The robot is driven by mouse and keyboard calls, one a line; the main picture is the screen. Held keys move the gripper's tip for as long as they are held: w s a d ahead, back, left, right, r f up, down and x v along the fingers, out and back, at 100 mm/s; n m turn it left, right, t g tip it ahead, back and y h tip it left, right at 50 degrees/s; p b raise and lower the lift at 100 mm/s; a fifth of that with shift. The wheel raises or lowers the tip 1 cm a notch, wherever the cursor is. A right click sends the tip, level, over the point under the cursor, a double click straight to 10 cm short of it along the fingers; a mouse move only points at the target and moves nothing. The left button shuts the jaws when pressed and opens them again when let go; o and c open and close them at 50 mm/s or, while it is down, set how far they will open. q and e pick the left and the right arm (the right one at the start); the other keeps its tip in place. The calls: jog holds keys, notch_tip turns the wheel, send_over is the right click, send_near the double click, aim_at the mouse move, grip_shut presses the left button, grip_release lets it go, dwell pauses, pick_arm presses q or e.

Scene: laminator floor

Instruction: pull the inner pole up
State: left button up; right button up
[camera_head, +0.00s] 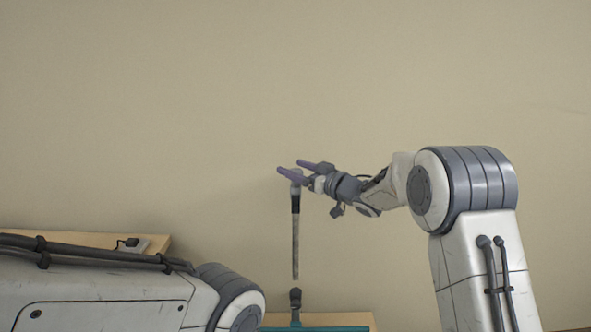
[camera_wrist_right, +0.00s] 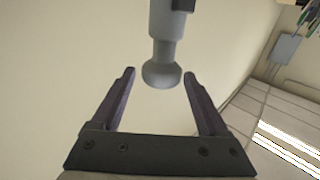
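The pole (camera_head: 295,245) stands upright in front of the wall, grey below with a darker collar and a lighter head near its top. A dark fitting (camera_head: 295,299) sits beneath it; I cannot tell how the two join. My right gripper (camera_head: 287,167) is at the top of the pole, fingers pointing left. In the right wrist view the gripper (camera_wrist_right: 160,78) is open, with the pole's rounded grey end (camera_wrist_right: 161,75) between its fingertips and clear space on both sides. My left gripper is out of view.
A teal surface (camera_head: 320,328) lies under the pole, before a wooden surface (camera_head: 340,319). Another wooden surface (camera_head: 155,244) with a small grey device (camera_head: 131,245) is at left. The wall (camera_head: 200,100) is bare and the space above the pole is free.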

jog(key=shift+s+d+f, duration=0.1)
jog(key=shift+s+d, duration=0.2)
jog(key=shift+d, duration=0.05)
jog(key=b+v, duration=0.3)
jog(key=v, duration=0.6)
jog(key=shift+s+d, duration=0.15)
jog(key=shift+s, duration=0.05)
jog(key=s+a+f+m+g+h, duration=0.3)
jog(key=s+a+f+m+h, duration=0.15)
jog(key=s+f+h, duration=0.6)
jog(key=s+f+n+g, duration=0.1)
jog(key=s+f+g, duration=0.1)
jog(key=s, duration=0.8)
jog(key=s+d+f+n+g+h, duration=0.1)
jog(key=s+g, duration=0.3)
jog(key=s, duration=0.6)
jog(key=s+f+n+g, duration=0.1)
jog(key=s+f+g, duration=0.2)
jog(key=s, duration=0.8)
jog(key=shift+d+f+g, duration=0.3)
jog(key=shift+f+g, duration=0.1)
jog(key=shift+f, duration=0.15)
